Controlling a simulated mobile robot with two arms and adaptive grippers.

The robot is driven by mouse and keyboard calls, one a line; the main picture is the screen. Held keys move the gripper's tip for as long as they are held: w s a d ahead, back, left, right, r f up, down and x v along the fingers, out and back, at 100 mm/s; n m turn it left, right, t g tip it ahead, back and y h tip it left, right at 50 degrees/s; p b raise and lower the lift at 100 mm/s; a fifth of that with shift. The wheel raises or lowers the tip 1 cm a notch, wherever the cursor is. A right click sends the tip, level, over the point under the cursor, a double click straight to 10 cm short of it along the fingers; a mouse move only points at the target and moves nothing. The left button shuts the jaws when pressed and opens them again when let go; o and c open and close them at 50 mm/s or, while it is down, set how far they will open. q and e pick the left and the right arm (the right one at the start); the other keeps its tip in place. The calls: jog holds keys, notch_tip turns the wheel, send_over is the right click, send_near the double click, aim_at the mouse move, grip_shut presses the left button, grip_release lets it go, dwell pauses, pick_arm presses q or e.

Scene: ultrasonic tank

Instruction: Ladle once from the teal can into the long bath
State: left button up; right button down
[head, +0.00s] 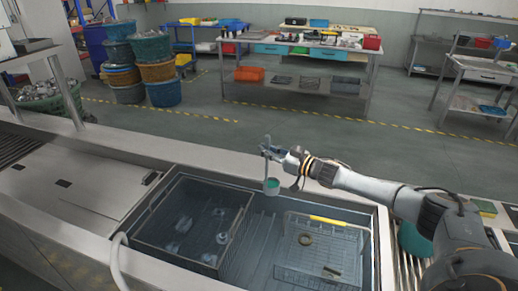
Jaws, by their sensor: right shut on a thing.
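My right gripper (273,153) is shut on the handle of a ladle (267,168). The ladle hangs upright, with its small cup low and teal showing in the cup. It is over the far side of the long bath (262,245), between the two baskets in the picture. I cannot tell how high the cup is above the bath. The teal can (412,240) is at the right of the bath, largely hidden by my right arm. My left gripper is out of view.
A dark mesh basket (190,222) with several clear items sits in the bath's left part. A wire basket (322,250) with a yellow handle and small parts sits in the right part.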

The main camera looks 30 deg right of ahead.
notch_tip(320, 180, down, 4)
jog(key=shift+w+a+r+b, duration=0.15)
jog(key=shift+r+b, duration=0.05)
jog(key=shift+b, duration=1)
jog(key=s+a+f+n+b, duration=0.45)
jog(key=a+f+n, duration=0.25)
jog(key=a+n, duration=0.25)
notch_tip(320, 180, down, 14)
jog(key=a+n+b, duration=0.2)
jog(key=n+b, duration=0.8)
jog(key=b, duration=0.5)
jog(key=shift+s+a+f, duration=0.15)
jog(key=shift+s+f, duration=0.1)
jog(key=shift+s, duration=0.05)
jog(key=shift+n, duration=0.25)
